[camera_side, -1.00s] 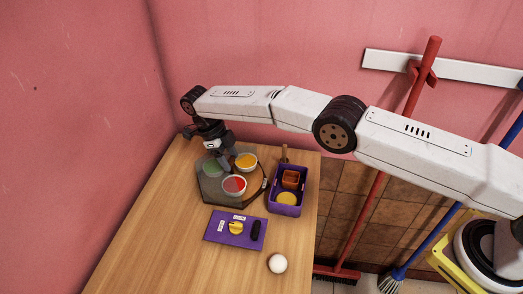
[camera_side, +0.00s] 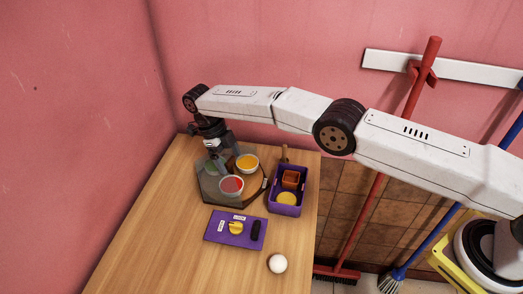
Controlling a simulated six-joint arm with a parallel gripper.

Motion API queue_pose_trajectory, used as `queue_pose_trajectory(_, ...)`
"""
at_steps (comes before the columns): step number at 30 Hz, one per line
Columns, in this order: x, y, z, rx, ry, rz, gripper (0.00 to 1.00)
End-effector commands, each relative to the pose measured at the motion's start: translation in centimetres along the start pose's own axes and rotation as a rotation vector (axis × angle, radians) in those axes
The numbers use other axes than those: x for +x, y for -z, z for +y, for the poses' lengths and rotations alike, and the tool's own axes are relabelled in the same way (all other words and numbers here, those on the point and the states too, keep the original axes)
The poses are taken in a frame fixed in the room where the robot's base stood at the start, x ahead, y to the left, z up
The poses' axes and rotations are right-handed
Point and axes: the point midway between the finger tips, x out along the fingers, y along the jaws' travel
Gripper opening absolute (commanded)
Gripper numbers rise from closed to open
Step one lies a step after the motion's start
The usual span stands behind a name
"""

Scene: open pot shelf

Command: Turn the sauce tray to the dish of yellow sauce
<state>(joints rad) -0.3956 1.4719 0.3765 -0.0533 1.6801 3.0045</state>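The sauce tray (camera_side: 208,196) is a dark grey, flat piece at the far end of the wooden table. On it stand white dishes of yellow sauce (camera_side: 247,162), red sauce (camera_side: 231,185) and green sauce (camera_side: 210,168). The yellow one is at the back right, the red one at the front, and the green one at the left, partly hidden by my gripper. My gripper (camera_side: 227,165) points down among the dishes, close to the tray's middle. Its fingertips are dark and small, and I cannot tell what they touch or whether they are open.
A purple board (camera_side: 212,234) with a yellow round piece, white labels and a black piece lies in front of the tray. A purple bin (camera_side: 286,209) with an orange box and a yellow piece stands right. A white ball (camera_side: 277,263) lies near the front. The table's left front is clear.

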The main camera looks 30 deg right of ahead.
Motion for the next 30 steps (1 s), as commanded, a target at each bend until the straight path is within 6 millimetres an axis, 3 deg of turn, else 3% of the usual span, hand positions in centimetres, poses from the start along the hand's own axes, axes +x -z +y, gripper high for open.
queue_pose_trajectory(14,-0.03,0.05,-0.02,-0.046,0.02,0.002,0.94)
queue_pose_trajectory(30,-0.07,0.12,0.14,-0.405,0.169,0.002,0.94)
